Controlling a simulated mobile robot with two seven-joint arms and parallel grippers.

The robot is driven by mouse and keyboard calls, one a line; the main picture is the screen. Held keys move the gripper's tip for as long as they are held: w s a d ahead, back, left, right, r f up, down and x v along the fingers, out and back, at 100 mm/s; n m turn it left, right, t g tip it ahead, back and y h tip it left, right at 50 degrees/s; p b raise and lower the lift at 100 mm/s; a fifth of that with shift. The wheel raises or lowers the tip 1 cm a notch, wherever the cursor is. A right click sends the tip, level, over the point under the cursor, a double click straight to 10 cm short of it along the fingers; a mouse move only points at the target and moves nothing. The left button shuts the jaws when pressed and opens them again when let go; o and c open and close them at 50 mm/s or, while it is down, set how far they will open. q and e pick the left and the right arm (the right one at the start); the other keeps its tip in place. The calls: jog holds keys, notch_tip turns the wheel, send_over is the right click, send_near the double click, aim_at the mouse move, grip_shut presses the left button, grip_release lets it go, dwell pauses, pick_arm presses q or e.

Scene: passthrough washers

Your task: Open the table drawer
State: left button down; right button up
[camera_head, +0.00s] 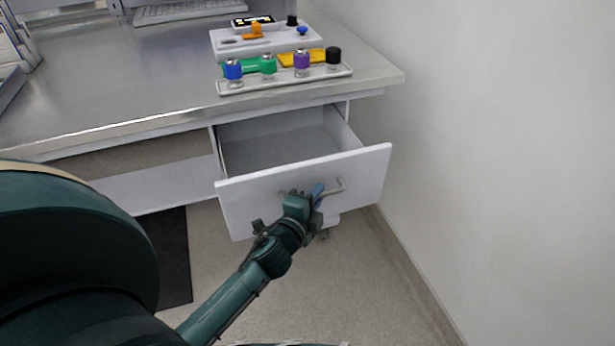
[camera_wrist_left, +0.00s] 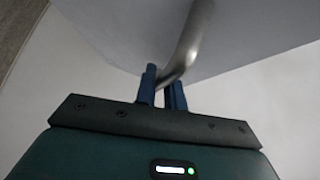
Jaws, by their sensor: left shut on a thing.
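The table drawer (camera_head: 362,170) is white and hangs under the right end of the metal table (camera_head: 120,75). It is pulled out, and its empty interior shows behind the front panel. A metal bar handle (camera_head: 338,188) sits on the front panel. My left gripper (camera_head: 316,193) is at this handle, shut on it. In the left wrist view the blue fingers (camera_wrist_left: 163,88) are on either side of the curved handle (camera_wrist_left: 188,48), with the white drawer front above. My right gripper is not in view.
A tray (camera_head: 290,80) with blue, green, purple and black capped containers stands on the table above the drawer. A white device (camera_head: 225,42) stands behind it. A white wall (camera_head: 480,130) rises close to the drawer's right. Open floor (camera_head: 340,285) lies in front.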

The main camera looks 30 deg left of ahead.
pick_arm(q)
jog(key=s+d, duration=0.2)
jog(key=shift+s+d, duration=0.2)
jog(key=shift+d, duration=0.2)
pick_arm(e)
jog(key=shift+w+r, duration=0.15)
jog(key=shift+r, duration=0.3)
pick_arm(q)
jog(key=c, duration=1.5)
grip_release()
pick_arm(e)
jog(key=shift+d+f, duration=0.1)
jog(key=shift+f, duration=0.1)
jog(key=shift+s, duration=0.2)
